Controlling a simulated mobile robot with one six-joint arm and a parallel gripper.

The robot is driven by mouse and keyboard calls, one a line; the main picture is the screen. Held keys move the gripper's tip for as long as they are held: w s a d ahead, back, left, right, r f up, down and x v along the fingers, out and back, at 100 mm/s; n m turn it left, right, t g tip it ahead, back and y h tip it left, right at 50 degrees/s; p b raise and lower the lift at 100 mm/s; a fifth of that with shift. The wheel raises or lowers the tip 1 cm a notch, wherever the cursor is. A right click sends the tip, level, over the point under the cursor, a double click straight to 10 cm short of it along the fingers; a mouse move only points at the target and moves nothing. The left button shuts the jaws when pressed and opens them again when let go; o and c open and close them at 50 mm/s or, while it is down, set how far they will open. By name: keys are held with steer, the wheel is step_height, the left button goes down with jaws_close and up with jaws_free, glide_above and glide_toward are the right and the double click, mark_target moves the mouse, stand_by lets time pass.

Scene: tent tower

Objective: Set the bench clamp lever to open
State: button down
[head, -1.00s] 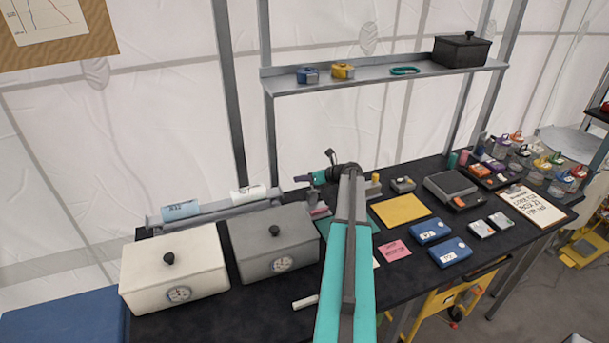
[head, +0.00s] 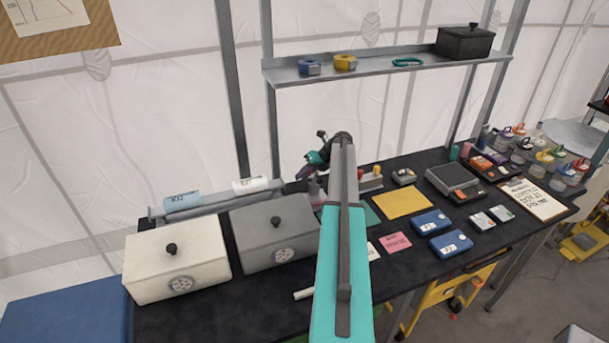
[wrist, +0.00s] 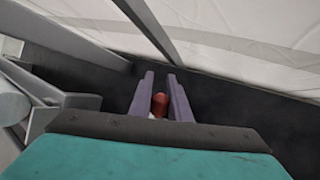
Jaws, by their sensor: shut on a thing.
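My gripper (head: 302,172) is at the back of the dark bench, left of my forearm, with its purple fingers pointing down and left. In the wrist view, its two fingers (wrist: 160,93) are shut on a red, rounded piece (wrist: 160,103), which looks like the tip of the bench clamp lever. The bench clamp (head: 316,191) shows only as a small grey and reddish shape just under the gripper in the head view. My arm and gripper hide most of it, so the lever's angle cannot be told.
A grey lidded box (head: 275,230) and a white lidded box (head: 177,262) stand left of the clamp. A rail with rolled labels (head: 182,202) runs behind them. A yellow sheet (head: 403,202) and blue cases (head: 430,222) lie to the right. A shelf (head: 390,71) hangs above.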

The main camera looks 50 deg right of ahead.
steer(key=shift+a+f, duration=0.1)
steer(key=c, duration=1.6)
jaws_free()
steer(key=shift+c, duration=0.2)
steer(key=b+v, duration=0.5)
steer(key=v, duration=0.8)
steer(key=shift+s+r, duration=0.2)
steer(key=shift+r, duration=0.15)
steer(key=shift+f, duration=0.1)
